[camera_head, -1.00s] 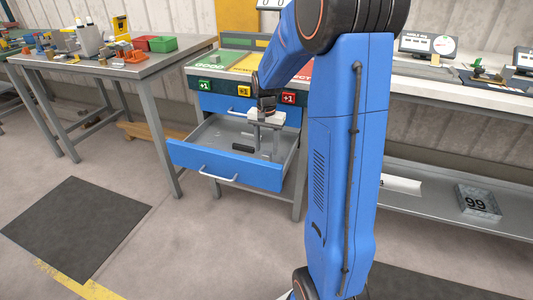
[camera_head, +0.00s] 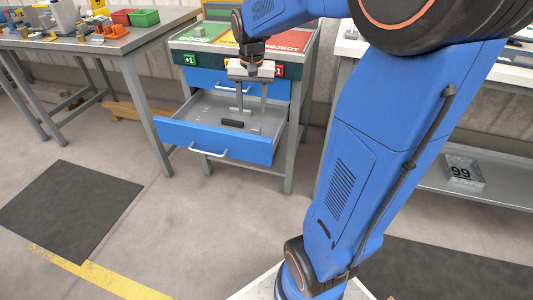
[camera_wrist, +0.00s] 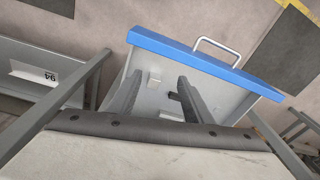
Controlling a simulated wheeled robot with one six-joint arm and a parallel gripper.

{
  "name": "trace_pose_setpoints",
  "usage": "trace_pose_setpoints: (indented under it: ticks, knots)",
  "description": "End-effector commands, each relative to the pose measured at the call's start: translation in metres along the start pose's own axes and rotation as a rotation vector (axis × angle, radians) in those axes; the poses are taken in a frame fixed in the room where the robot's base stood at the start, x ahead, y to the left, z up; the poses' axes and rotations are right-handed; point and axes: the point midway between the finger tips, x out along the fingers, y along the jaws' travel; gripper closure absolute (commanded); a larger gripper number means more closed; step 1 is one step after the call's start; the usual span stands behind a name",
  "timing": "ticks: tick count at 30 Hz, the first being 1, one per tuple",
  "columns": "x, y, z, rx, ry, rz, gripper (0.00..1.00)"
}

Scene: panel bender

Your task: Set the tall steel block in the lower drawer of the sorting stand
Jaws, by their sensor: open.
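The lower drawer (camera_head: 213,140) of the sorting stand is pulled open, with a blue front and grey inside. A small pale steel block (camera_head: 256,131) is on its floor toward the right. It also shows in the wrist view (camera_wrist: 154,80), between and beyond my fingers, seen from above; I cannot tell its height well. A black bar (camera_head: 232,123) lies on the floor near the middle, partly hidden by a finger in the wrist view. My gripper (camera_head: 251,110) is open above the drawer, fingers pointing down, apart from the block. Nothing is seen between its fingertips.
The closed upper drawer (camera_head: 208,82) and the stand's coloured top are behind my gripper. A workbench (camera_head: 100,45) with bins and parts stands at left. The floor before the stand is clear.

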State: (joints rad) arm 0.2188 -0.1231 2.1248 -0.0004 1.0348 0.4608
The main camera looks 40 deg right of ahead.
Motion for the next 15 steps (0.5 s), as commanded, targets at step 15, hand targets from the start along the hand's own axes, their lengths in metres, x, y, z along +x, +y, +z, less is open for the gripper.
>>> trace_pose_setpoints:
  ticks: [15]
  knots:
    - [-0.040, 0.028, 0.144, -0.373, 0.157, -0.079, 0.54]
